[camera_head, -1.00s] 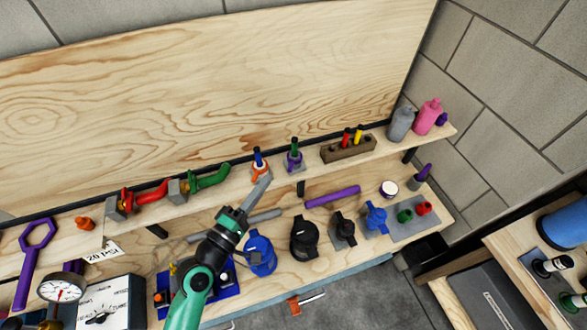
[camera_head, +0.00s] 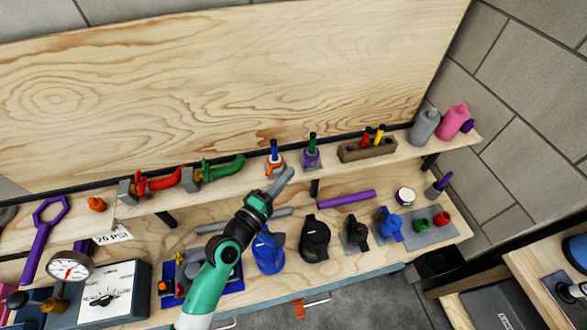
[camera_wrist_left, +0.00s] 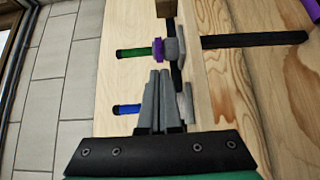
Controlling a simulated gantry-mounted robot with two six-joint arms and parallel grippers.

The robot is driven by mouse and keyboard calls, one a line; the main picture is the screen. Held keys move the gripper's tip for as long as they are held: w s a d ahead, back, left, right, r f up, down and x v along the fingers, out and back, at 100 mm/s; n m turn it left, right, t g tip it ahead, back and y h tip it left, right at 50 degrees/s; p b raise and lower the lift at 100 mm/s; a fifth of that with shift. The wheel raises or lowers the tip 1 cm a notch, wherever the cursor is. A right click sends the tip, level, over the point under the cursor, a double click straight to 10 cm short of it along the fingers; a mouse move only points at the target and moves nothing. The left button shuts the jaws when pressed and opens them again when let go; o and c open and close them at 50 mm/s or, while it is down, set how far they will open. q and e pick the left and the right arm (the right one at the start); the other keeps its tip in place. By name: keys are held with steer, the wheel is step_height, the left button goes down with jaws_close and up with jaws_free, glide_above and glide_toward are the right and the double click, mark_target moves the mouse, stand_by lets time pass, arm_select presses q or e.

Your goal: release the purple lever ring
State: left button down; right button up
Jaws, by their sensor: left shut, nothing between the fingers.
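On the upper shelf, a purple ring (camera_head: 312,155) sits around a lever with a green handle (camera_head: 312,139). The purple ring (camera_wrist_left: 158,50) also shows in the left wrist view, on the green handle next to a grey body. To its left stands a similar lever with a blue handle (camera_head: 274,146) and an orange ring (camera_head: 276,162). My left gripper (camera_head: 285,178) is shut and empty, in front of the shelf near the blue-handled lever. In the left wrist view its fingers (camera_wrist_left: 164,76) point toward the purple ring, apart from it, and partly hide the blue-handled lever.
Red (camera_head: 160,181) and green (camera_head: 222,168) pipe handles lie left on the upper shelf. A wooden holder (camera_head: 368,149) with red and yellow sticks stands right of the purple ring.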

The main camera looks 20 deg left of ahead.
mark_target(307, 164)
arm_select(q)
steer(key=w, duration=0.3)
steer(key=shift+w+d, duration=0.1)
steer(key=shift+d, duration=0.2)
arm_select(e)
steer(key=shift+f, duration=0.35)
arm_select(q)
steer(key=shift+y, duration=0.3)
arm_select(e)
steer(key=shift+d+r, duration=0.1)
steer(key=shift+d, duration=0.05)
arm_select(q)
steer(key=shift+d+n, duration=0.25)
steer(key=shift+n, duration=0.15)
steer(key=shift+y, duration=0.3)
arm_select(e)
steer(key=shift+w+d, duration=0.1)
steer(key=shift+d, duration=0.3)
